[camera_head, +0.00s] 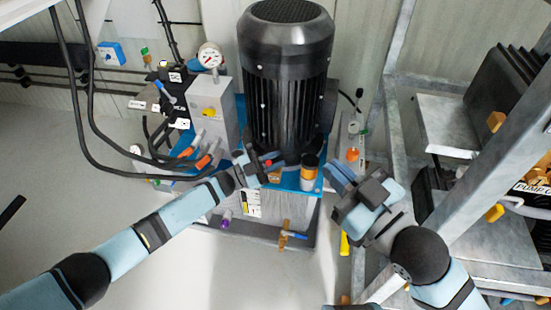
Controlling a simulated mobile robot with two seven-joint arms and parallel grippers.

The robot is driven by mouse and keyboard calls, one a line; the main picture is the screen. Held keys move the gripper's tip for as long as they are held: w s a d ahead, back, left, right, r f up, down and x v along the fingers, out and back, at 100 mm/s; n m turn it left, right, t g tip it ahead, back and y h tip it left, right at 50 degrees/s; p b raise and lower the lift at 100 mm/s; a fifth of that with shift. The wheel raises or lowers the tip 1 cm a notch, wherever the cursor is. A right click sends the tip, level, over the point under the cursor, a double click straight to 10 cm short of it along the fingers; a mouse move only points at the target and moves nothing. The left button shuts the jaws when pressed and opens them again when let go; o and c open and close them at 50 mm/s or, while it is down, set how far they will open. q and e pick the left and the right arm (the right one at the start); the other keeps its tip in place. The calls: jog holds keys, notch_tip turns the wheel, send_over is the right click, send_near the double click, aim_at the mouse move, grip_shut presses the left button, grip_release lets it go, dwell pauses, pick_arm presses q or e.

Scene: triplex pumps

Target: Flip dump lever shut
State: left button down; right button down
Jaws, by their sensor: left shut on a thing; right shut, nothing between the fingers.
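A pump unit stands at the centre, with a large black motor (287,75) on a blue top plate (284,183). My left gripper (268,164) reaches in from the left to the foot of the motor. It is shut on a small part there, with something red by its fingertips. The fingers hide most of that part, and I cannot tell whether it is the dump lever. My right gripper (345,182) is shut and empty, just right of the blue plate and apart from the unit.
A grey valve block (210,112) with a pressure gauge (210,55) and black hoses (85,120) stands left of the motor. An orange-and-black cap (309,168) is close to my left gripper. A blue-handled valve (294,236) sits low in front. Metal framing (480,165) crowds the right.

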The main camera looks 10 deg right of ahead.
jog(key=shift+w+f, duration=0.1)
pick_arm(q)
jog(key=c, duration=1)
grip_release()
jog(key=shift+c, duration=0.2)
pick_arm(e)
jog(key=shift+f, duration=0.1)
pick_arm(q)
jog(key=p+v, duration=0.3)
jog(key=v, duration=1.1)
pick_arm(e)
jog(key=shift+s+a+f+m+g+h, duration=0.2)
jog(key=shift+s+a+m+g, duration=0.15)
jog(key=shift+m, duration=0.25)
jog(key=shift+s+a+f+m+g+h, duration=0.15)
jog(key=shift+s+m+g+h, duration=0.1)
jog(key=shift+s+m, duration=0.25)
jog(key=shift+w+r, duration=0.1)
